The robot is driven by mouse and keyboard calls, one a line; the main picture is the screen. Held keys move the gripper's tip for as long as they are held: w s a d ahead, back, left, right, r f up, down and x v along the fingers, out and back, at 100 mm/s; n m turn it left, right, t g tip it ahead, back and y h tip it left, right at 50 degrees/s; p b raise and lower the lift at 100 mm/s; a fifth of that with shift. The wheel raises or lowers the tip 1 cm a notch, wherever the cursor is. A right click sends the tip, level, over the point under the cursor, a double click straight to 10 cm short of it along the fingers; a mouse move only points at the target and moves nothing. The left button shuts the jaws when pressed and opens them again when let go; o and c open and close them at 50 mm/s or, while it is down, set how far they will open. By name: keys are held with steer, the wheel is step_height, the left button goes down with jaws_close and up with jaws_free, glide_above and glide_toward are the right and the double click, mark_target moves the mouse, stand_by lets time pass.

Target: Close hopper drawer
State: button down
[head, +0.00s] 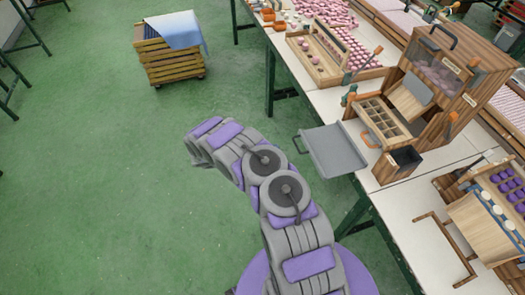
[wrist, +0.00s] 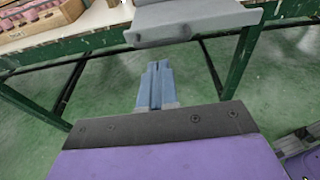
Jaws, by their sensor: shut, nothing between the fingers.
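The hopper (head: 440,75) is a wooden box with a clear window, standing on the table at the right of the head view. A wooden compartment tray (head: 404,131) lies at its foot. A grey drawer-like tray (head: 336,150) with a handle on its left side sticks out past the table edge. The grey tray also shows at the top of the wrist view (wrist: 190,22), its handle facing me. My gripper (wrist: 157,66) is shut and empty, below and apart from the grey tray in that picture. The head view does not show its fingers clearly.
The white table (head: 410,215) has green legs. A wooden crate with a blue cloth (head: 172,48) stands on the floor at the back. A dark open box (head: 397,164) stands near the table edge.

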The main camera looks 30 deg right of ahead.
steer(key=b+x, duration=0.1)
steer(key=x, duration=0.6)
steer(key=shift+d+b, duration=0.15)
steer(key=shift+b, duration=0.15)
